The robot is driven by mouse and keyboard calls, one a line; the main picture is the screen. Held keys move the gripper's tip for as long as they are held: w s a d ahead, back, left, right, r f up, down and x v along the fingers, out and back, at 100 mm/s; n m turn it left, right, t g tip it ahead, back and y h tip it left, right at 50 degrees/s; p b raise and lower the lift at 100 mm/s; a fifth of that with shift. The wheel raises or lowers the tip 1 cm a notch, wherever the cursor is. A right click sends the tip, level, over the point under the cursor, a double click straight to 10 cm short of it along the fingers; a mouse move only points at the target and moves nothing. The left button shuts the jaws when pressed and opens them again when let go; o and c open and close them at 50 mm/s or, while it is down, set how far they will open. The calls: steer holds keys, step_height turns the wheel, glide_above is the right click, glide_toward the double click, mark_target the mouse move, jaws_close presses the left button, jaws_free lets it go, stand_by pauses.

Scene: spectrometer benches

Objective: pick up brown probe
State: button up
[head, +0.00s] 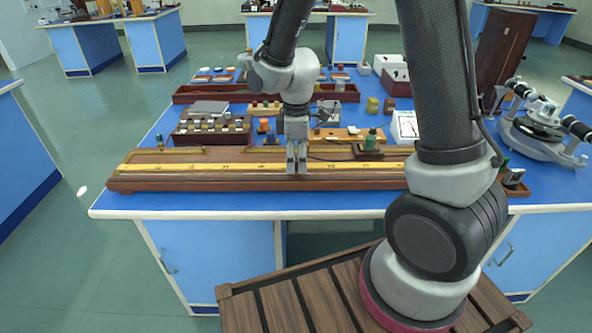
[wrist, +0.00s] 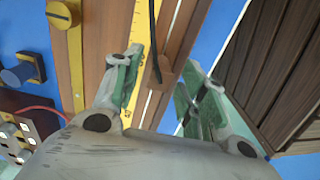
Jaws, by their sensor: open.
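The brown probe (wrist: 164,74) is a small wooden piece with a black cord, lying over the long wooden board (head: 160,184) with its yellow scale. In the wrist view it shows between the two fingers of my gripper (wrist: 163,66), which stand apart on either side of it. I cannot tell whether a finger touches it. In the head view my gripper (head: 297,166) points down at the middle of the board, and I cannot make out the probe there.
The blue bench top (head: 250,203) shows a bare strip in front of the board. Behind the board stand a dark resistance box (head: 210,132), small coloured parts and a white meter (head: 405,127). A round instrument (head: 541,130) stands at the right.

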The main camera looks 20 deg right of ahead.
steer(key=shift+f, duration=0.4)
jaws_close()
steer(key=shift+r, duration=0.1)
